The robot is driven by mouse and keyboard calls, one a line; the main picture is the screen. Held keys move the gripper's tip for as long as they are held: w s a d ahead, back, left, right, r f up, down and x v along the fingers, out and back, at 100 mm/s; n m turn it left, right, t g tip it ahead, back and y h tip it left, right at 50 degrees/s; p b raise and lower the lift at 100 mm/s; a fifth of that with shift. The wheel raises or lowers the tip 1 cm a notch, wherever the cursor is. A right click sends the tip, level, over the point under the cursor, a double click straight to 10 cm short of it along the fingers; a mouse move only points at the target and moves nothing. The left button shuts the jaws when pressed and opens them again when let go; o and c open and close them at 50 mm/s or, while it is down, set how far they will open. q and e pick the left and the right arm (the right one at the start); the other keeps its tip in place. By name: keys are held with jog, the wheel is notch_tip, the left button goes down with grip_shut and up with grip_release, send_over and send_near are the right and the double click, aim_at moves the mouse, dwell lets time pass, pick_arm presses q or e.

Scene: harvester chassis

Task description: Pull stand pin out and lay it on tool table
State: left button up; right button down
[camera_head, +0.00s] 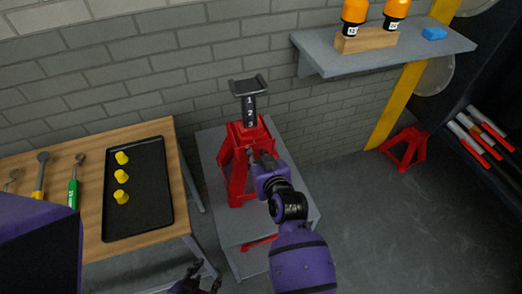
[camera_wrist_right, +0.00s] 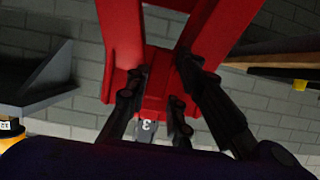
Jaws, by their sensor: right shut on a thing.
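The red jack stand (camera_head: 240,165) stands upright on a grey stand top, its black ratchet post (camera_head: 249,110) marked 1, 2, 3. My right gripper (camera_head: 262,157) reaches the stand's front just below the post and is shut on the stand pin there. The pin itself is mostly hidden by the fingers. In the right wrist view, my right gripper's dark fingers (camera_wrist_right: 155,100) are in front of the stand's red frame (camera_wrist_right: 155,85). The wooden tool table (camera_head: 95,175) is at the left. My left gripper (camera_head: 203,280) is open and empty at the bottom edge, below the table.
A wall shelf (camera_head: 385,55) holds orange bottles (camera_head: 355,14) and a blue block (camera_head: 434,33). A second red stand (camera_head: 405,146) is on the floor.

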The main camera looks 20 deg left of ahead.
pick_arm(q)
jog(key=w+r+t+p, duration=0.1)
jog(key=w+r+p, duration=0.1)
jog(key=r, duration=0.3)
jog(key=shift+w, duration=0.9)
pick_arm(e)
jog(key=s+d, duration=0.4)
jog(key=s, duration=0.2)
jog(key=shift+s+d+r, duration=0.15)
jog(key=shift+s+d, duration=0.05)
jog(key=shift+d, duration=0.1)
